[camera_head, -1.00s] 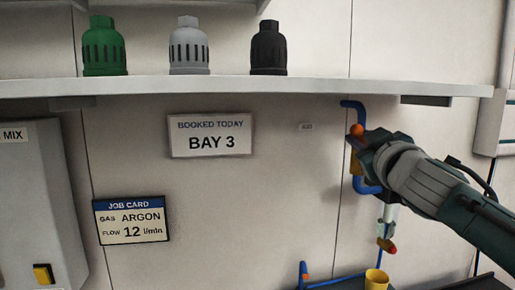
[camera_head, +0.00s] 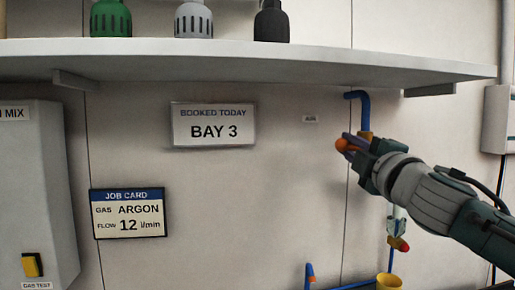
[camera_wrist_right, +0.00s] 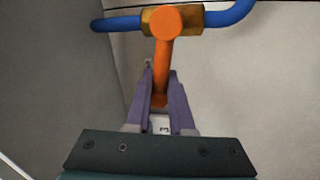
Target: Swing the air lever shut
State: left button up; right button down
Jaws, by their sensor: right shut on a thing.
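The air lever (camera_wrist_right: 163,70) is orange and sits on a brass valve (camera_wrist_right: 190,20) in the blue air pipe (camera_wrist_right: 232,12). In the right wrist view the lever stands across the pipe line. My right gripper (camera_wrist_right: 162,88) has its purple fingers on either side of the lever, closed on it. In the head view the orange lever end (camera_head: 342,145) pokes out left of my right gripper (camera_head: 353,147), left of the pipe (camera_head: 358,100). My gripper and wrist hide most of the valve and the pipe below it. My left gripper is not in view.
A white shelf (camera_head: 230,65) with green, grey and black caps runs above my right arm. A small AIR label (camera_head: 310,119) is on the wall left of the pipe.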

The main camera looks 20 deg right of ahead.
jog(key=shift+f+n+y+b, duration=0.3)
jog(key=shift+f+n+b, duration=0.2)
jog(key=shift+n, duration=0.6)
jog(key=shift+f, duration=0.1)
jog(key=c, duration=0.8)
grip_release()
jog(key=b+v, duration=0.1)
jog(key=v, duration=0.9)
jog(key=shift+w+b, duration=0.1)
jog(key=shift+b, duration=0.3)
